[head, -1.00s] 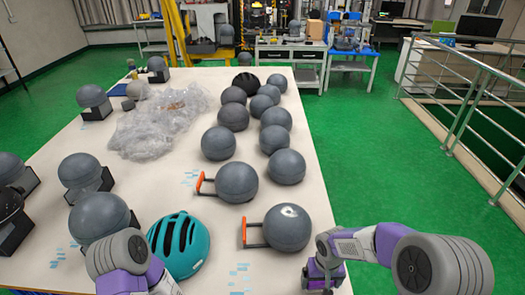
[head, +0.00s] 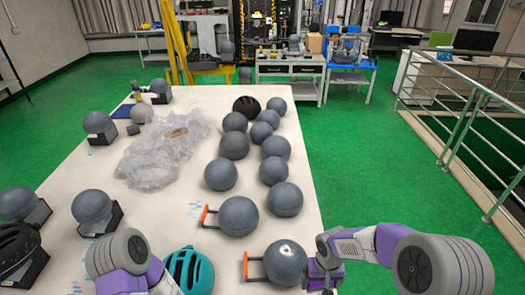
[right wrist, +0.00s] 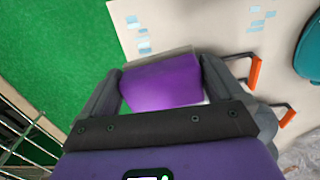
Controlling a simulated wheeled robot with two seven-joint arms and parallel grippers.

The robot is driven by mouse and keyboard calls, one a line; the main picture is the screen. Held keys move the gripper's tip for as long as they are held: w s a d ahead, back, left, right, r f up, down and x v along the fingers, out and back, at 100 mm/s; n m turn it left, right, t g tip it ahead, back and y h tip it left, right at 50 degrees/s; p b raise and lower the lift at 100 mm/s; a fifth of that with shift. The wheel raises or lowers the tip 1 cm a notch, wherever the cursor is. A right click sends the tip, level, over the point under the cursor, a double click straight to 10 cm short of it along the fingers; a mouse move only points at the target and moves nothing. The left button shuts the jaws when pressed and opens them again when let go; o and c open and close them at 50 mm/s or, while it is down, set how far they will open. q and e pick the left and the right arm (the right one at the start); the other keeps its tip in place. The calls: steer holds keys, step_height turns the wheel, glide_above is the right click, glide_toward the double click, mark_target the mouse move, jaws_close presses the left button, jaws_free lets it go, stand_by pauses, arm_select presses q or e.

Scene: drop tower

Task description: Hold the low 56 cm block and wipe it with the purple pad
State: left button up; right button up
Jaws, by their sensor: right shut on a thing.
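Two grey round blocks with orange-ended handles lie at the table's near right: a near one (head: 285,262) with a pale shiny patch on top, and one behind it (head: 239,215). I cannot read which is the 56 cm one. My right gripper (head: 324,284) is just right of the near block, low at the table's edge. In the right wrist view my right gripper (right wrist: 162,88) is shut on the purple pad (right wrist: 165,85). Two orange handles (right wrist: 255,73) show to its right there. My left arm enters at the lower left; its gripper is out of frame.
A teal helmet (head: 188,272) lies left of the near block. More grey round blocks (head: 221,174) stand behind, beside crumpled clear plastic (head: 165,150). Blocks on black stands line the left side of the table (head: 155,215). A metal railing (head: 455,125) is at right.

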arm_select(q)
step_height(320, 180, up, 12)
steer(key=p, duration=1)
steer(key=shift+o, duration=0.3)
